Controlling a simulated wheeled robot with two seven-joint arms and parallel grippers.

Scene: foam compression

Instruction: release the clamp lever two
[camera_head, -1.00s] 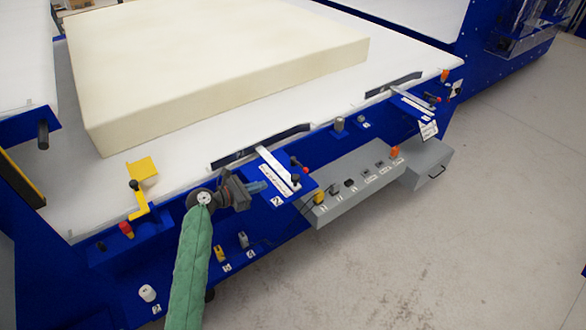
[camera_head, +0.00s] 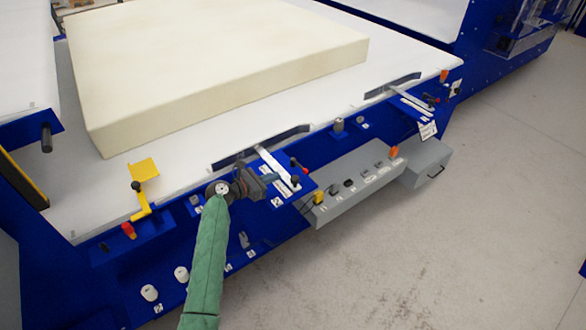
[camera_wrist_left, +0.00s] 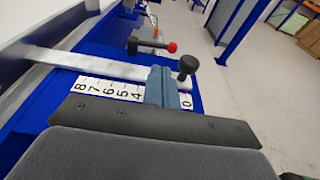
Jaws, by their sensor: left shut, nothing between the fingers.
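My left gripper (camera_head: 273,178) is shut and empty, just above the near clamp's blue plate, which carries a "2" label. In the left wrist view its closed grey-blue fingers (camera_wrist_left: 168,87) stand over the white number scale (camera_wrist_left: 110,88) and hide part of it. The clamp's pale metal bar (camera_head: 274,163) runs from the dark strip to a black knob (camera_head: 295,180); this knob (camera_wrist_left: 188,64) is just right of the fingertips in the wrist view. A black lever with a red tip (camera_head: 301,167) lies beyond the bar, apart from the fingers; it also shows in the wrist view (camera_wrist_left: 152,46).
A large cream foam block (camera_head: 220,60) lies on the white table. A similar clamp (camera_head: 410,97) is farther right. A grey control box (camera_head: 350,192) with several switches hangs below the edge. A yellow crank (camera_head: 140,202) is at the left. Open floor lies to the right.

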